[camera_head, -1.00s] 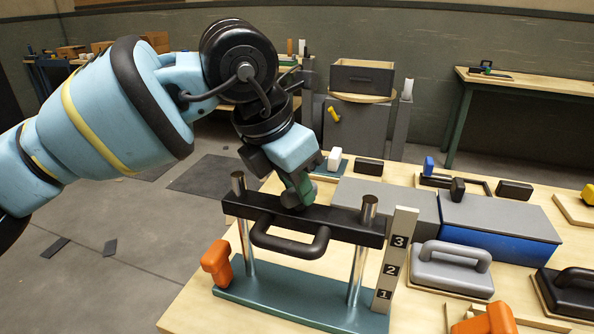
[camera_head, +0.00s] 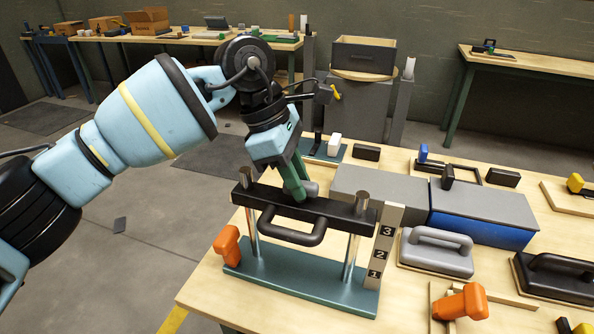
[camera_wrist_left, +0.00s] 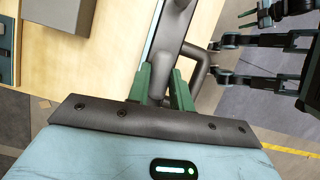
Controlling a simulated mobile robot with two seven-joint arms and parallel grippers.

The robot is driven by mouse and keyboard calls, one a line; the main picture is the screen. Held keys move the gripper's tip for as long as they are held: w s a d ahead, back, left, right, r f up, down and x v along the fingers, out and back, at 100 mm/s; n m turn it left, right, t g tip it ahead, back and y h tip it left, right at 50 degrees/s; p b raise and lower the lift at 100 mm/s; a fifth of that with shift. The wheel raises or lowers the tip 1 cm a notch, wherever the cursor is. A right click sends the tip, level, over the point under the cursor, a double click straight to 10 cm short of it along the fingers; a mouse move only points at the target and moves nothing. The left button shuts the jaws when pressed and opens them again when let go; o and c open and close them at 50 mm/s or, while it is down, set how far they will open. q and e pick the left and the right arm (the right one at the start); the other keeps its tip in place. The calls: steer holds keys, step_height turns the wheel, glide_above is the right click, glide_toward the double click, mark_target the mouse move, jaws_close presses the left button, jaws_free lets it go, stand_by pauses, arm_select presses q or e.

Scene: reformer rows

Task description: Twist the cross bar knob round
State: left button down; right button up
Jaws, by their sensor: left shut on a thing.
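The cross bar (camera_head: 335,217) is a black bar lying across two chrome posts on a teal base plate (camera_head: 300,283), with a black loop handle (camera_head: 290,237) on its near side. A grey knob (camera_head: 311,188) sits on top of the bar, partly hidden by my left gripper (camera_head: 296,190). The gripper's green fingers reach down from above and are shut on the knob.
A number strip (camera_head: 382,245) marked 1 to 3 stands by the right post. An orange handle (camera_head: 228,245) is at the plate's left end. Grey and blue boxes (camera_head: 480,215) and a grey handled block (camera_head: 436,252) are to the right.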

arm_select(q)
steer(key=shift+r+m, duration=0.15)
steer(key=shift+m, duration=0.35)
steer(key=c, duration=1.2)
jaws_free()
steer(key=shift+c, duration=0.2)
steer(key=v, duration=0.7)
steer(key=shift+w+r, duration=0.2)
steer(key=shift+r, duration=0.1)
steer(key=shift+a, duration=0.1)
